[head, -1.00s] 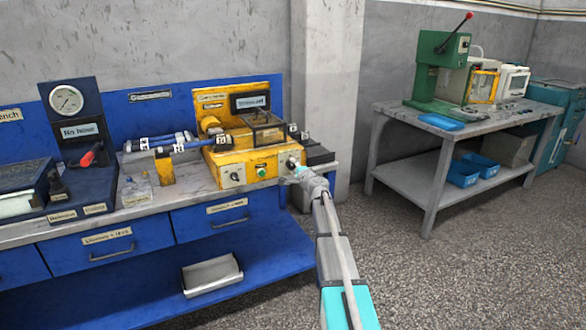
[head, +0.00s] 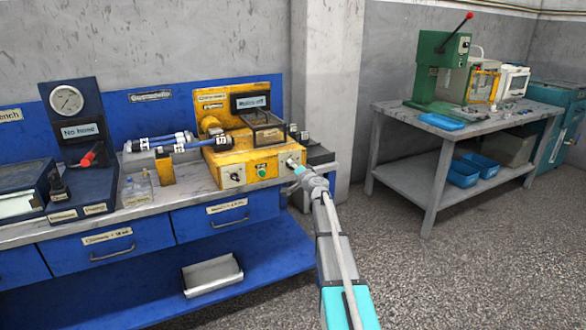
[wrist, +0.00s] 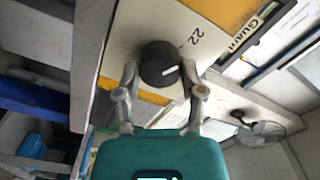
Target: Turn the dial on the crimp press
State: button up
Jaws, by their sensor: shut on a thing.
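The yellow crimp press (head: 240,165) stands at the right end of the blue workbench. In the wrist view its black round dial (wrist: 158,62) sits on a pale panel marked "22". The dial's white mark points right and slightly up; a short line on the panel lies above and to its right. My gripper (wrist: 159,76) has one finger on each side of the dial and is shut on it. In the head view my gripper (head: 299,171) is at the press's right front corner, and the dial there is too small to make out.
The press's front has a knob (head: 233,177) and a green button (head: 262,171). Blue hoses (head: 178,141) lie left of it. A gauge stand (head: 67,100) is farther left. The grey table (head: 400,112) with a green press (head: 440,65) stands right, with open floor before it.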

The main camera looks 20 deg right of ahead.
jog(key=shift+w, duration=0.1)
jog(key=o, duration=1.1)
jog(key=shift+o, duration=0.2)
jog(key=shift+s, duration=0.2)
jog(key=s, duration=1.1)
jog(key=shift+s+d, duration=0.15)
jog(key=shift+s, duration=0.2)
